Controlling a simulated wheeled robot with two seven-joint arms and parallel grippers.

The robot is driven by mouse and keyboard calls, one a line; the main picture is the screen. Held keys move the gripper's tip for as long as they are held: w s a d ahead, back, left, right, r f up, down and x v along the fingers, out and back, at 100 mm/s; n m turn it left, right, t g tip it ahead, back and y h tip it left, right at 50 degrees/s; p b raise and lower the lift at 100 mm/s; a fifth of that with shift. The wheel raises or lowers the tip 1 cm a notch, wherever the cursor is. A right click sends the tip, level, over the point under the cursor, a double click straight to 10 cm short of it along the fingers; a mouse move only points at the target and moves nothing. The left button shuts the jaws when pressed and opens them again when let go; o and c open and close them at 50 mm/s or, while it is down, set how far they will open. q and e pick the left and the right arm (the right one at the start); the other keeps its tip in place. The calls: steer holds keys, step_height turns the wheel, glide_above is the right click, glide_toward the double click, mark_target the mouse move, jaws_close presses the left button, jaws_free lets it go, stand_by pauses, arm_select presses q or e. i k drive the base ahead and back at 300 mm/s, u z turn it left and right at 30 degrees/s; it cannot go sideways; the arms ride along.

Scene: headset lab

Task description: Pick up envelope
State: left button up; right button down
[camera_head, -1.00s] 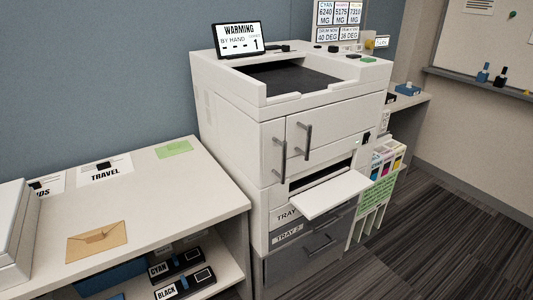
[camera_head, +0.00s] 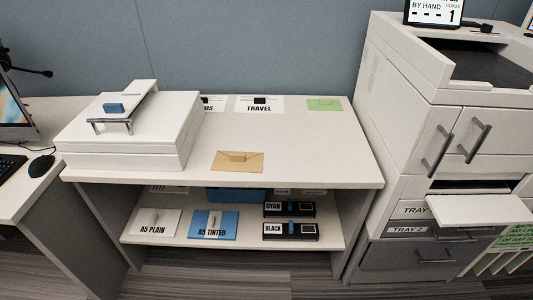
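A tan envelope (camera_head: 237,162) with a small raised tab at its middle lies flat near the front edge of the white table (camera_head: 310,150). It is right of a white box-like device and nothing covers it. Neither of my grippers shows in the head view.
A white lidded device (camera_head: 130,125) with a metal handle stands on the table's left. A TRAVEL card (camera_head: 259,104) and a green note (camera_head: 324,104) lie at the back. The lower shelf (camera_head: 245,243) holds paper packs and toner boxes. A large printer (camera_head: 440,110) stands right; a desk (camera_head: 22,170) left.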

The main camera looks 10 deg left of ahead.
mark_target(224, 161)
steer(key=k, duration=0.5)
steer(key=u, duration=1.9)
steer(key=i, duration=1.3)
steer(key=z, duration=1.05)
